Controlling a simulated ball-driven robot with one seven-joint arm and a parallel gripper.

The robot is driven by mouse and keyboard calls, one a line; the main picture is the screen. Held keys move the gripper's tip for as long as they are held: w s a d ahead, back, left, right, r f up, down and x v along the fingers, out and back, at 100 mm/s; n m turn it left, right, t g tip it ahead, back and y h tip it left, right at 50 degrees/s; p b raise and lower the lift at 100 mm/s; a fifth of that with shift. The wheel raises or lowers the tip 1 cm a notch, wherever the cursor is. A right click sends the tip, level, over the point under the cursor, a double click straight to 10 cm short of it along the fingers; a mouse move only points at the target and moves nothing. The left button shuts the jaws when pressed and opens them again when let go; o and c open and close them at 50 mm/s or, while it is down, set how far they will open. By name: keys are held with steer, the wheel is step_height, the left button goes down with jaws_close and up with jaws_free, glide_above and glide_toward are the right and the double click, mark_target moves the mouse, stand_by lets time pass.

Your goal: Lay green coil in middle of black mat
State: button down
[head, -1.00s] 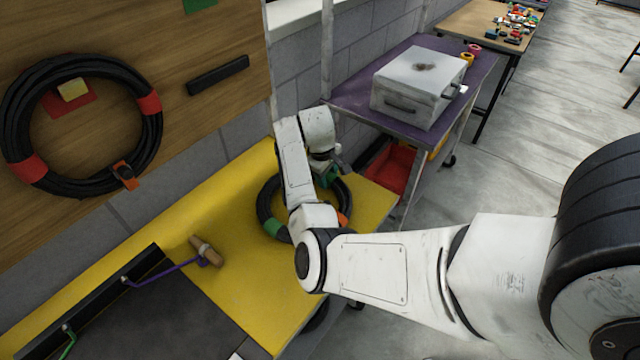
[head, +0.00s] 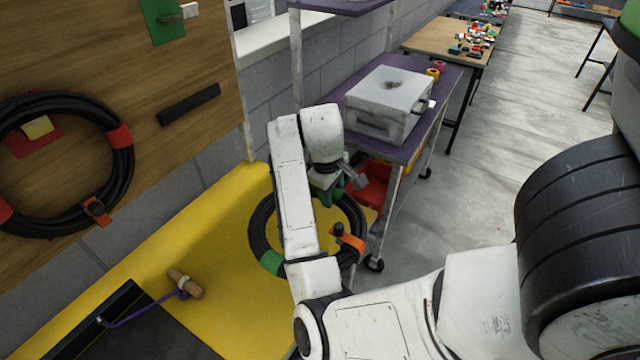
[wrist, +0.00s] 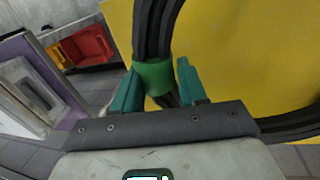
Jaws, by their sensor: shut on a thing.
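The green coil (head: 257,230) is a ring of black cable with green bands and an orange clip. It is over the yellow tabletop's right end, and its right side reaches past the table edge. My gripper (head: 330,192) is at its far side, partly hidden by my arm. In the wrist view its teal fingers stand on either side of a green band (wrist: 153,76) on the cable, shut on it. The black mat (head: 165,338) shows as a dark area at the bottom left, cut off by the picture edge.
A wooden peg with a purple hook (head: 185,284) lies on the yellow table (head: 225,310) by a black rail. A red-banded coil (head: 128,170) hangs on the wooden board. A purple trolley (head: 440,95) with a grey metal box (head: 388,98) stands beyond the table.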

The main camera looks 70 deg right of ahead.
steer(key=shift+s+a+r+p, duration=0.5)
steer(key=shift+s+a+r, duration=0.15)
steer(key=shift+s, duration=0.2)
steer(key=w+a+f+n+p, duration=0.1)
steer(key=w+a+n, duration=0.1)
steer(key=w+a, duration=0.7)
steer(key=w+a+f+n, duration=0.1)
steer(key=w+a, duration=0.5)
steer(key=w, duration=0.6)
steer(key=w+a+n, duration=0.1)
steer(key=w+a, duration=0.3)
steer(key=a, duration=0.4)
steer(key=w+a+n+t+p, duration=0.1)
steer(key=w+a, duration=0.2)
steer(key=a, duration=0.6)
steer(key=w+a+n, duration=0.1)
steer(key=w+a, duration=0.3)
steer(key=a, duration=0.4)
steer(key=f, duration=0.2)
steer(key=f+b, duration=0.1)
steer(key=f, duration=0.2)
steer(key=shift+s+a+f, duration=0.15)
steer(key=shift+a+f, duration=0.1)
steer(key=shift+f, duration=0.05)
step_height(320, 180, down, 4)
steer(key=b, duration=0.5)
steer(key=shift+f, duration=0.25)
